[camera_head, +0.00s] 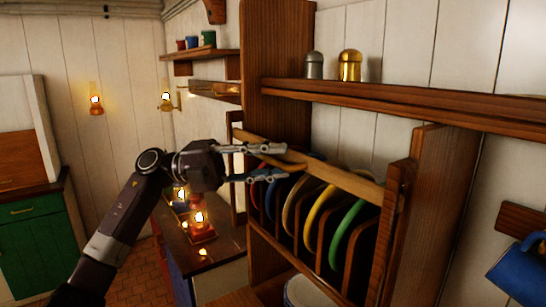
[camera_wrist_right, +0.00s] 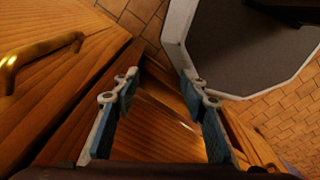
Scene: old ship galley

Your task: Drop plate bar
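The plate bar (camera_head: 345,180) is a wooden rail running across the upper front of the plate rack (camera_head: 395,215). Several coloured plates stand upright in the rack behind it, including a yellow plate (camera_head: 318,222) and a green plate (camera_head: 347,235). My left gripper (camera_head: 287,163) is at the bar's left part with its fingers apart. One finger overlaps the bar and the other shows below it; I cannot tell whether they touch it. My right gripper (camera_wrist_right: 160,92) is open and empty in the right wrist view, above wooden surfaces.
A shelf (camera_head: 400,103) with a grey and a brass shaker (camera_head: 349,66) is above the rack. Lit lamps (camera_head: 200,225) stand on the counter behind my left arm. A blue mug (camera_head: 520,270) is at the right. A brass handle (camera_wrist_right: 40,55) shows in the right wrist view.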

